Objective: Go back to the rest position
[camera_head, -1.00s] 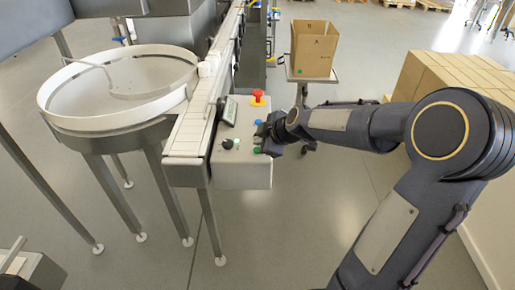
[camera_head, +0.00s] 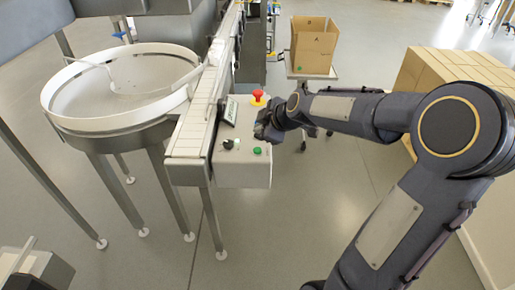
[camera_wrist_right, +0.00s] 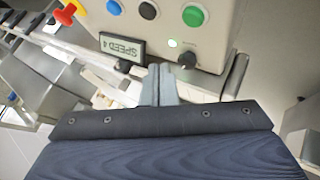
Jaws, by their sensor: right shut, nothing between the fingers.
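My right gripper (camera_head: 266,126) is over the right edge of the control box (camera_head: 243,171) at the conveyor's end. In the right wrist view its two fingers (camera_wrist_right: 160,72) are shut together and empty. They point toward the panel's lower edge, close to the display reading SPEED 4 (camera_wrist_right: 122,48) and a dark knob (camera_wrist_right: 187,60); I cannot tell the exact gap. The panel also carries a blue button (camera_wrist_right: 192,15), a black button (camera_wrist_right: 147,10) and a green button (camera_head: 257,151). The left gripper is not in view.
A red emergency stop (camera_head: 258,96) stands at the panel's back. The conveyor (camera_head: 191,133) and the round white bowl (camera_head: 72,119) lie left. An open cardboard box (camera_head: 313,60) is on a stand behind. Stacked cartons (camera_head: 440,72) are at right. Floor in front is open.

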